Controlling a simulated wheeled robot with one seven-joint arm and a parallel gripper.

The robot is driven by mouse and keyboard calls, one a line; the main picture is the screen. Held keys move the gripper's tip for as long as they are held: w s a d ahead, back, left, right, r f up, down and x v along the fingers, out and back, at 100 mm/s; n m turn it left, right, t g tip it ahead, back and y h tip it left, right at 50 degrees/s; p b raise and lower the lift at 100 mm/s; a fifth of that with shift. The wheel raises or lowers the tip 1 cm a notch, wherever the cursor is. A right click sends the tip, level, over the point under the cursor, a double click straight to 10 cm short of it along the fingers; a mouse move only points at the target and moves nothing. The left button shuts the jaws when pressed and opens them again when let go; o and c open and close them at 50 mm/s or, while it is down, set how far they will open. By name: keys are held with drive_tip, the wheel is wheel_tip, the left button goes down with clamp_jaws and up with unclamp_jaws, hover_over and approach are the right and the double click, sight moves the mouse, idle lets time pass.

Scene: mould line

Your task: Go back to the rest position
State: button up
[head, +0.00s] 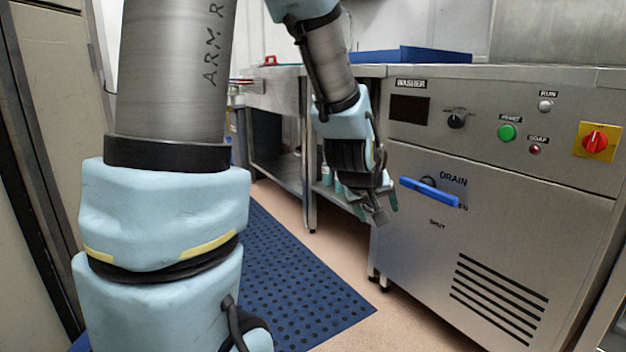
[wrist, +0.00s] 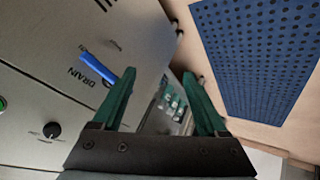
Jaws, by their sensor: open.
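My gripper (head: 376,205) hangs in front of the left edge of the washer (head: 500,230) in the head view, pointing down. In the wrist view my gripper (wrist: 165,105) shows two green fingers spread apart with nothing between them. The blue drain handle (head: 430,191) on the washer front is just right of my gripper in the head view. The handle also shows in the wrist view (wrist: 94,68), left of the fingers. The fingers look apart from the handle.
The washer panel has a green button (head: 507,132), a selector knob (head: 456,119) and a red knob on yellow (head: 595,140). A steel table (head: 275,95) with a lower shelf stands left of it. A blue tray (head: 405,55) lies on top. A blue perforated mat (head: 290,275) covers the floor.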

drive_tip(key=s+a+f+g+y, duration=0.1)
drive_tip(key=s+a+g, duration=0.15)
drive_tip(key=a, duration=0.45)
drive_tip(key=s+a+f+m+g+y+p, duration=0.1)
drive_tip(key=s+a+f+y, duration=0.1)
drive_tip(key=s+a, duration=0.35)
drive_tip(key=s+a+f+g+y, duration=0.1)
drive_tip(key=s+a+g, duration=0.1)
drive_tip(key=a, duration=0.7)
wheel_tip(320, 180, up, 38)
drive_tip(key=p, duration=3.8)
drive_tip(key=shift+w+d, duration=0.2)
drive_tip(key=shift+d, duration=0.25)
